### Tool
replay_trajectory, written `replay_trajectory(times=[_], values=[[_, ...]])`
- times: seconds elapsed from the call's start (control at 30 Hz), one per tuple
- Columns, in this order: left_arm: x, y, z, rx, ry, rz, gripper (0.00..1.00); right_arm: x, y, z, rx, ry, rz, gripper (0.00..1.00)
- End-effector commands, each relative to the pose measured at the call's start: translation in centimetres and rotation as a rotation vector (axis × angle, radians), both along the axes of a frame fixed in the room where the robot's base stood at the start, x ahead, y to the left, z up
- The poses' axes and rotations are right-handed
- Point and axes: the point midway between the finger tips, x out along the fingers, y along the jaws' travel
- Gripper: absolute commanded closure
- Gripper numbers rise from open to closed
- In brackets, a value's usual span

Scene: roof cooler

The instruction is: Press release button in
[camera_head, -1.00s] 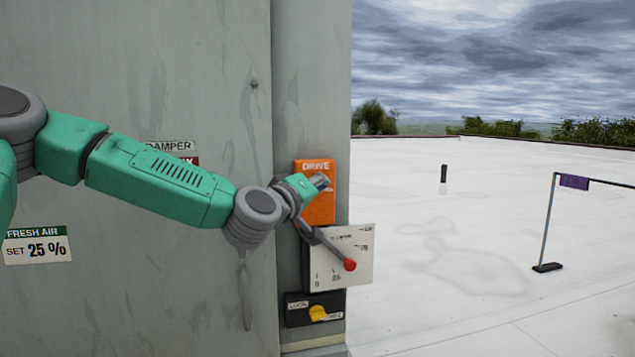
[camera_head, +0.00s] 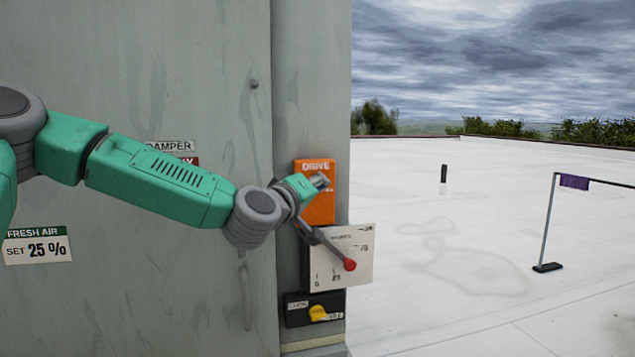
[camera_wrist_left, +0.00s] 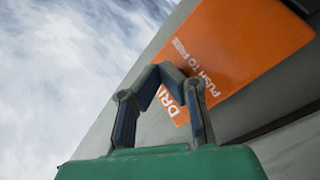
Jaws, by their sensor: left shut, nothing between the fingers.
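The orange drive box (camera_head: 318,208) is mounted on the narrow grey cabinet face, with "DRIVE" lettering at its top. The left wrist view shows its orange face (camera_wrist_left: 235,50) with "PUSH TO" lettering. My left gripper (camera_head: 320,182) is shut and empty, its fingertips at the upper part of the box; in the left wrist view the fingertips (camera_wrist_left: 160,72) overlap the lettering. The release button cannot be made out; the gripper may hide it. Whether the fingertips touch the box cannot be told. My right gripper is not in view.
Below the box are a white scale plate (camera_head: 352,262), a lever with a red knob (camera_head: 349,265) and a black switch with a yellow knob (camera_head: 318,312). The grey cabinet wall (camera_head: 190,70) lies behind my arm. Open white roof (camera_head: 440,290) and a rail (camera_head: 548,220) are to the right.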

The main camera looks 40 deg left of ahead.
Motion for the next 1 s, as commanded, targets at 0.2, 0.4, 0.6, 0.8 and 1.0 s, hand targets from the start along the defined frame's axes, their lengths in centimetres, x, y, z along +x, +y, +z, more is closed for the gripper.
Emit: replay_trajectory(times=[0.2,0.4,0.6,0.8,1.0], values=[[0.0,0.01,0.0,0.0,0.0,0.0,1.0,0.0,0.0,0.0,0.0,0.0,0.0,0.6],[0.14,0.19,0.09,0.0,-0.001,0.001,1.0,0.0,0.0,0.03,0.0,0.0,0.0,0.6],[0.45,0.61,0.26,0.0,-0.001,0.001,1.0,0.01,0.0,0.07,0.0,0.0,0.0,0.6],[0.45,0.58,0.24,0.0,-0.001,0.001,1.0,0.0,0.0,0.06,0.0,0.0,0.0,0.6],[0.51,0.66,0.22,0.0,-0.001,0.001,1.0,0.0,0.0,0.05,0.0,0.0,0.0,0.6]])
